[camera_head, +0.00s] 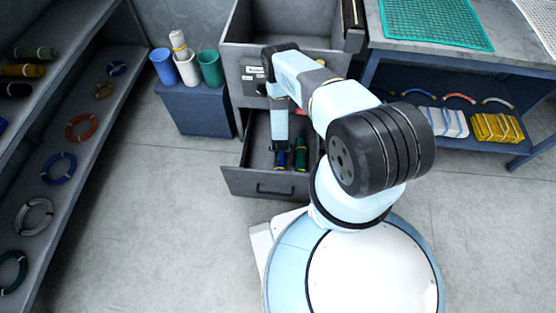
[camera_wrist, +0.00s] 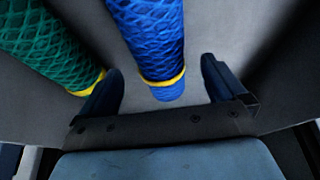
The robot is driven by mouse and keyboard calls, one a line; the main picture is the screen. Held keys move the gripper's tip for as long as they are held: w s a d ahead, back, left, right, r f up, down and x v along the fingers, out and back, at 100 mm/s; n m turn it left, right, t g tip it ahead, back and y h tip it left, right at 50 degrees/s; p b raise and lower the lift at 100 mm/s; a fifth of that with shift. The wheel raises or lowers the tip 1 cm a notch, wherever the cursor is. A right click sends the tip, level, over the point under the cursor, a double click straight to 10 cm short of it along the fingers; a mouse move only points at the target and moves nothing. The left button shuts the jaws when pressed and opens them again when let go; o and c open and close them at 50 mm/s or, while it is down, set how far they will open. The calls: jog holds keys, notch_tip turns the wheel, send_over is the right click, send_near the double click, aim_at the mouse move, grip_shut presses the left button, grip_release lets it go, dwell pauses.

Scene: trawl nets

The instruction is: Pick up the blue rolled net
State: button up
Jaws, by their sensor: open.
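The blue rolled net (camera_wrist: 152,35) lies in the open drawer, with a yellow band near its end. In the wrist view its end reaches between the two open fingers of my gripper (camera_wrist: 163,88), with a gap on the right side. It also shows as a small blue shape in the head view (camera_head: 281,160), just below my gripper (camera_head: 280,148). A green rolled net (camera_wrist: 45,45) with a yellow band lies beside it, close to my left finger in the wrist view. The green net also shows in the head view (camera_head: 302,155).
The pulled-out drawer (camera_head: 262,186) has walls around the nets. Blue, white and green cups (camera_head: 209,68) stand on a blue box at left. A bench with a green mat (camera_head: 435,22) is at right. The floor is clear.

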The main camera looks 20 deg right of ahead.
jog(key=shift+x, duration=1.6)
jog(key=shift+s, duration=0.1)
jog(key=shift+a, duration=0.1)
jog(key=c, duration=1.5)
